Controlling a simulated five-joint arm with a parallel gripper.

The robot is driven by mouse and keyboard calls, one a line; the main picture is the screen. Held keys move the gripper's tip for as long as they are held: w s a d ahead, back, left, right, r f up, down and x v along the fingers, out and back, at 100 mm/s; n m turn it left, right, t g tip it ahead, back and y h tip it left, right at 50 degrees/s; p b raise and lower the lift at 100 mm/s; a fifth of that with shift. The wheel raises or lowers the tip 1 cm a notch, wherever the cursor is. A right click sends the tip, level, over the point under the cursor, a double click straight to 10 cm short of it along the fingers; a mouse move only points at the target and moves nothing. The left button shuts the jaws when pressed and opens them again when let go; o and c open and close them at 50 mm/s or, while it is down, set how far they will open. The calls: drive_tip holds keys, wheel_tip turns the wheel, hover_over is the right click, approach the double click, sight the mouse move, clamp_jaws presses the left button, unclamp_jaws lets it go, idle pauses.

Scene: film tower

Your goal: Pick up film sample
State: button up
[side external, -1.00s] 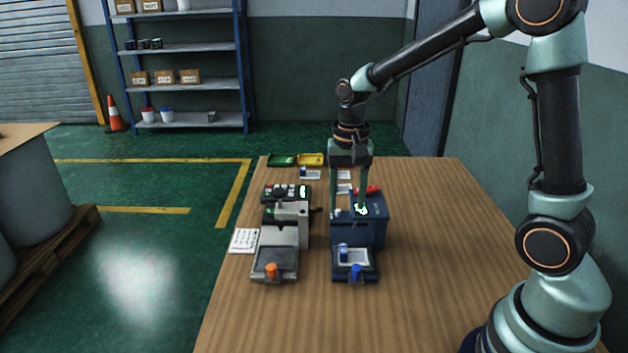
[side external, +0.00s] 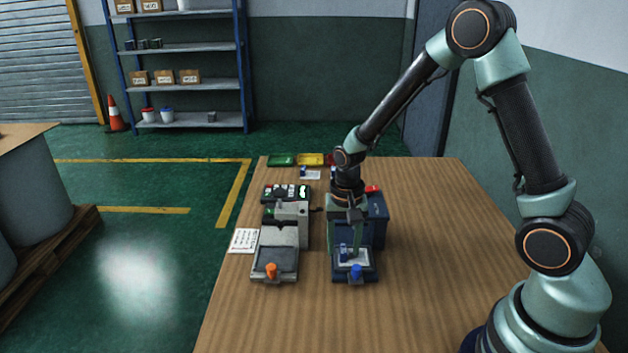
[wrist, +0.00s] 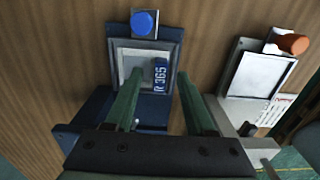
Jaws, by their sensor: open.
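The film sample appears to be the small blue tab (wrist: 160,75) lettered "R 365" in the wrist view; I cannot tell whether a film joins it. It lies on the pale square plate (wrist: 145,57) of the dark blue station (wrist: 113,50). In the side view the blue tab (side external: 343,252) stands at the left of the station's front tray (side external: 340,276). My gripper (wrist: 162,76) is open and points down over this tray, its green fingers seen to either side of the tab. In the side view my gripper (side external: 346,254) partly hides the plate. Contact cannot be told.
A blue knob (wrist: 145,23) sits at the blue station's front. A grey station (side external: 275,262) with an orange knob (side external: 271,271) stands to its left. A white sheet (side external: 244,241) lies further left; green (side external: 281,160) and yellow (side external: 310,159) trays are behind. The table's right side is clear.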

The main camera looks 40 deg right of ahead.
clamp_jaws()
idle(0.3)
